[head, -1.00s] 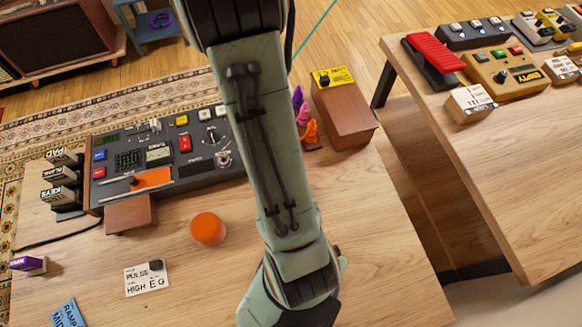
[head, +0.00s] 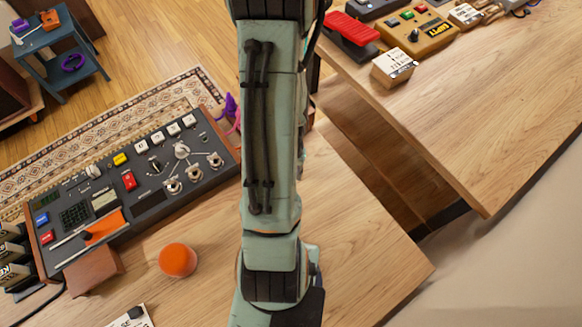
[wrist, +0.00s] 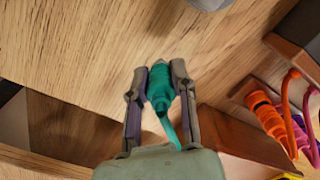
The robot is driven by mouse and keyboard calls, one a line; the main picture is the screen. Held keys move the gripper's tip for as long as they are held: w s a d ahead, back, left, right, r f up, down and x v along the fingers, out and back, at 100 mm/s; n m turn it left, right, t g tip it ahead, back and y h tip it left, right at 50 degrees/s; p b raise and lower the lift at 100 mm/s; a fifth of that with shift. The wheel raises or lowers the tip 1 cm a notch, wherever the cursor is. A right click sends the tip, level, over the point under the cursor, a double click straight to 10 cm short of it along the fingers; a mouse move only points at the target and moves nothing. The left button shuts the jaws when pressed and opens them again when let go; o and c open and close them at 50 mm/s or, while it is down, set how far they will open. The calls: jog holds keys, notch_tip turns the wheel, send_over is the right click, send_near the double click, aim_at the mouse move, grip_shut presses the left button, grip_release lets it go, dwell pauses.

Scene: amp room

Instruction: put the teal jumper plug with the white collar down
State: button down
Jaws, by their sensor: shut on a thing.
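The teal jumper plug (wrist: 160,88) is in the wrist view, between the two fingers of my gripper (wrist: 160,72). The fingers are shut on its sides. Its tip points up the picture, and a teal cable trails down toward my palm. I cannot make out a white collar. Below the plug is bare wooden tabletop (wrist: 85,50); I cannot tell how far apart they are. In the head view my arm covers the middle, and the gripper and plug are not in view.
Orange and magenta plugs with looped cables (wrist: 268,112) stand right of my gripper, near a brown block (wrist: 235,138). The head view shows a grey control console (head: 130,180), an orange round knob (head: 178,260) and a second table (head: 450,110) across a gap.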

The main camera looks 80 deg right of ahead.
jog(key=shift+f, duration=0.95)
jog(key=shift+f, duration=0.1)
jog(key=c, duration=0.9)
grip_release()
jog(key=shift+c, duration=0.2)
notch_tip(320, 180, up, 12)
jog(key=shift+r, duration=0.15)
